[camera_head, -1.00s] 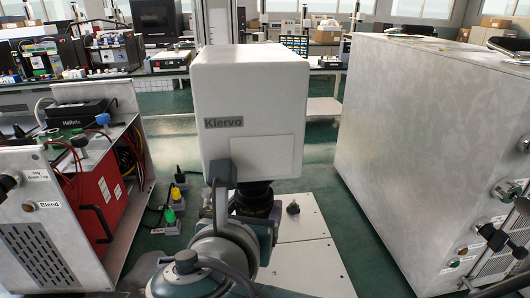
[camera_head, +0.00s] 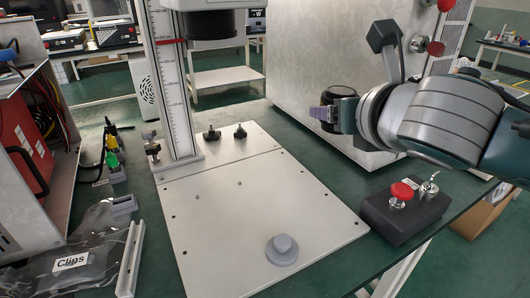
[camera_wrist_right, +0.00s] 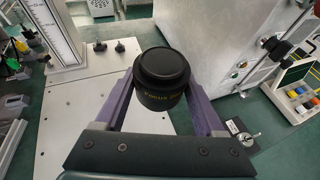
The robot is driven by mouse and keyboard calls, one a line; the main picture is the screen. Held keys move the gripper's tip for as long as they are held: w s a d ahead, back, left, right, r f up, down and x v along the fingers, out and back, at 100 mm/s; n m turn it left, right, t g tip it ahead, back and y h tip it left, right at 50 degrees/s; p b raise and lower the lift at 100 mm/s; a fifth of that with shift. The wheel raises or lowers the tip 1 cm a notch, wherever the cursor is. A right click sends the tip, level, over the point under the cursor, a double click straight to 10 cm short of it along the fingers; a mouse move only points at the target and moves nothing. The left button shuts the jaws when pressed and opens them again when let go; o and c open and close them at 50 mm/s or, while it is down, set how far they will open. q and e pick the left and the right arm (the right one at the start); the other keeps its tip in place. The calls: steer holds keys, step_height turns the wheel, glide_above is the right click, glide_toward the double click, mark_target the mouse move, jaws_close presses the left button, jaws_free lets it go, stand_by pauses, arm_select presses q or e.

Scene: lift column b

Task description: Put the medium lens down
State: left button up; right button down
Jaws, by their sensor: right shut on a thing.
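The medium lens (camera_wrist_right: 160,82) is a black cylinder with yellow lettering; I cannot read the print well enough to confirm its size. My right gripper (camera_head: 331,110) has its purple fingers closed on either side of it. In the head view the lens (camera_head: 342,92) shows as a dark round shape at the fingers, raised above the bench and right of the pale base plate (camera_head: 235,225). In the wrist view, it looks clear of any surface. My left gripper is not in view.
A white column with a scale (camera_head: 169,75) stands on the plate, with a black cylinder (camera_head: 208,24) overhead. A grey round stepped piece (camera_head: 282,248) sits near the plate's front. A dark box with a red button (camera_head: 402,205) is right. The plate's middle is mostly clear.

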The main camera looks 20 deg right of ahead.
steer(key=b, duration=0.8)
glide_above(322, 215)
step_height(322, 215, down, 15)
steer(key=shift+f, duration=0.2)
step_height(322, 215, down, 4)
steer(key=shift+f+b, duration=0.2)
steer(key=shift+b, duration=1)
steer(key=shift+r, duration=0.1)
jaws_free()
